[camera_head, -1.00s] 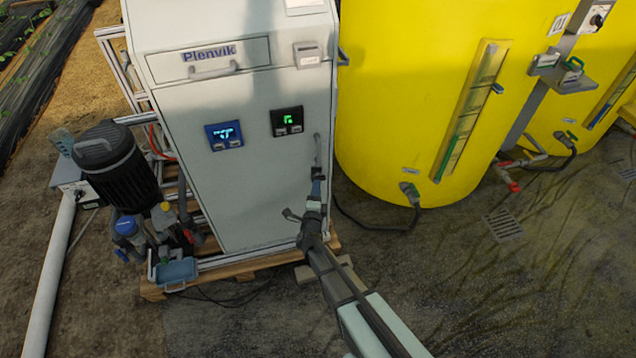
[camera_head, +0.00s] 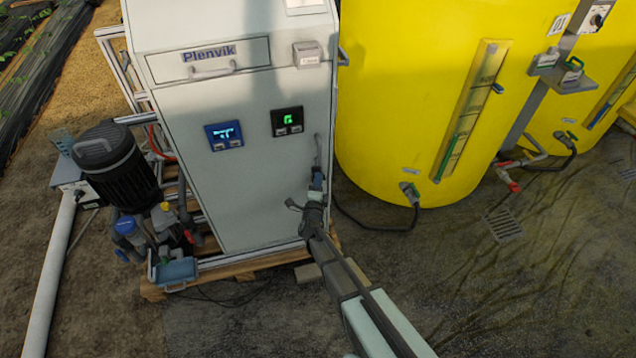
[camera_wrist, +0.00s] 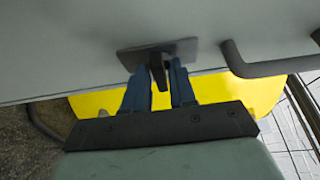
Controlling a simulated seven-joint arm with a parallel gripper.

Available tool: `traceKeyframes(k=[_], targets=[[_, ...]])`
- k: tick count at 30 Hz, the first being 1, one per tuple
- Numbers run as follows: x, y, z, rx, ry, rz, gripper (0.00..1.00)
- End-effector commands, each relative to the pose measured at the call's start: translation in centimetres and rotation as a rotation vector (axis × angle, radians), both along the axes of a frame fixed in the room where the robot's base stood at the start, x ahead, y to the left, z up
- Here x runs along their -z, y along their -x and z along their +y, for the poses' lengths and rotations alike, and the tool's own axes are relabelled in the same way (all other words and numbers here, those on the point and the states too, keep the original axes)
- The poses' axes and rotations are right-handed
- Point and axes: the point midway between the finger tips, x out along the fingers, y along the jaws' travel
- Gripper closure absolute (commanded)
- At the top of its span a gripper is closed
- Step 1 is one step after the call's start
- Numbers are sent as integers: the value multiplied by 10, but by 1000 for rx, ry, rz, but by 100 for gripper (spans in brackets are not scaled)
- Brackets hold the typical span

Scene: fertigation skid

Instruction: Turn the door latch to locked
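The door latch (camera_wrist: 158,72) is a small dark handle on a grey plate (camera_wrist: 180,48) fixed to the pale cabinet door. It points away from the plate, toward my gripper. My gripper (camera_wrist: 160,78) has two blue fingers, one on each side of the latch handle.
A bar-shaped door handle (camera_wrist: 255,68) is just right of the latch in the wrist view. A yellow tank (camera_head: 400,110) stands close on the cabinet's right. A hose crosses the floor below it. A black pump (camera_head: 105,165) stands on the left.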

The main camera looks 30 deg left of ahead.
Motion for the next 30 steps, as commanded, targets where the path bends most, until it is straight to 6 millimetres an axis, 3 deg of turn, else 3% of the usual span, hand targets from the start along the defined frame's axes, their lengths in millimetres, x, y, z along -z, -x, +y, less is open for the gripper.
traceKeyframes(k=[4,17,30], targets=[[0,0,0,0,0,0,100],[1,0,0,1,54,-55,100],[4,-1,0,1,313,-314,100]])
